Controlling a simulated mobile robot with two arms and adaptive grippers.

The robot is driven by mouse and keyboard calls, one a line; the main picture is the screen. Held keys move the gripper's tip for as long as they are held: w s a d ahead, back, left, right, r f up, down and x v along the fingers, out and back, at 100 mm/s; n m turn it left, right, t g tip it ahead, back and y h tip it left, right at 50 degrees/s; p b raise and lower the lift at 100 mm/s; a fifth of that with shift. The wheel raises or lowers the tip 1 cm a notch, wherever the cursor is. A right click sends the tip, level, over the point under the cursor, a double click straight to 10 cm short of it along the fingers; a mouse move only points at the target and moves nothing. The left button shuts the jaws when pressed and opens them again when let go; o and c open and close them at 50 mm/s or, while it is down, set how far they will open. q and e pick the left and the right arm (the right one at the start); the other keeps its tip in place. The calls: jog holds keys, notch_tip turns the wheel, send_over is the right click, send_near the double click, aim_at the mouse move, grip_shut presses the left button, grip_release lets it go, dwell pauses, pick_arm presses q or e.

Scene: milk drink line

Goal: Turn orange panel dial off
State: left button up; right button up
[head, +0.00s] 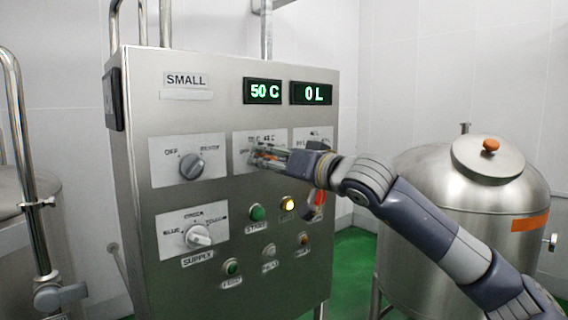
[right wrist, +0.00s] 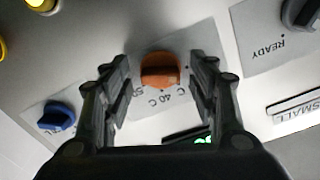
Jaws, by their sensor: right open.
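The orange dial (right wrist: 160,70) is on a pale label plate with temperature marks, one reading 40 C, in the right wrist view. My right gripper (right wrist: 161,76) is open, with one finger on each side of the dial. I cannot tell whether the fingers touch it. In the head view my right gripper (head: 268,155) is at the middle plate of the steel panel (head: 230,110) and mostly hides the dial, so its exact setting is unclear. My left gripper is not in view.
A dark OFF/READY dial (head: 191,166) is left of the orange one. A pale SUPPLY dial (head: 198,236), a green START button (head: 257,212) and a lit yellow lamp (head: 288,204) are below. Displays read 50 C (head: 262,91) and 0 L (head: 311,93). A steel tank (head: 455,190) stands right.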

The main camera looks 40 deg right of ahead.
jog(key=s, duration=1.1)
jog(key=shift+s+d, duration=0.4)
jog(key=shift+d, duration=0.05)
